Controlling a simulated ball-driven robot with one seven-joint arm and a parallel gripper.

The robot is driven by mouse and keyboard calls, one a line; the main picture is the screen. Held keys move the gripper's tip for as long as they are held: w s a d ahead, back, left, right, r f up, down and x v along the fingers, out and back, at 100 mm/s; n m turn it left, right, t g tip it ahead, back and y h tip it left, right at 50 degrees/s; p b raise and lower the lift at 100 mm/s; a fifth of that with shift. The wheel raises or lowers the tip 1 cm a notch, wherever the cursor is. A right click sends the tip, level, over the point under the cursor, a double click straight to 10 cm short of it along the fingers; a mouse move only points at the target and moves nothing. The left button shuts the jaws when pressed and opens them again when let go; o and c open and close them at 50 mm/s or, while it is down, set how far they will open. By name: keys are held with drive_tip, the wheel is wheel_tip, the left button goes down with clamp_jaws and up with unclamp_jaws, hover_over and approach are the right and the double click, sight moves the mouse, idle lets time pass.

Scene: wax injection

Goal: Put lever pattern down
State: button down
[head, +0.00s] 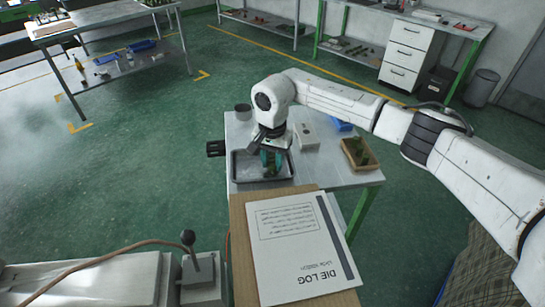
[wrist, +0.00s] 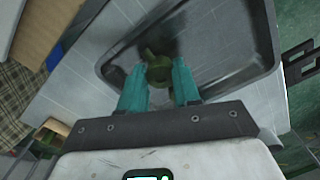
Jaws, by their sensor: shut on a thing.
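The lever pattern (wrist: 158,70) is a small olive-green piece, seen between the teal fingers in the wrist view. My gripper (wrist: 158,82) is shut on it. In the head view my gripper (head: 271,163) points down over a dark-rimmed metal tray (head: 235,168) on the small table. The pattern is mostly hidden there by the fingers. In the wrist view the tray (wrist: 264,62) lies beneath the fingers and the pattern. I cannot tell whether the pattern touches the tray floor.
The table (head: 335,178) also holds a grey cup (head: 243,112), a white block (head: 306,135), a blue item (head: 342,125) and a brown box with green pieces (head: 359,153). A die log sheet (head: 298,245) lies on a wooden board in front.

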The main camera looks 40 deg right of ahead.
sight(273, 164)
drive_tip(key=shift+f, duration=0.1)
drive_tip(key=shift+f, duration=0.1)
drive_tip(key=c, duration=0.8)
unclamp_jaws()
wheel_tip(273, 164, up, 12)
drive_tip(key=b, duration=0.2)
drive_tip(key=shift+r, duration=0.25)
drive_tip(key=shift+f, duration=0.1)
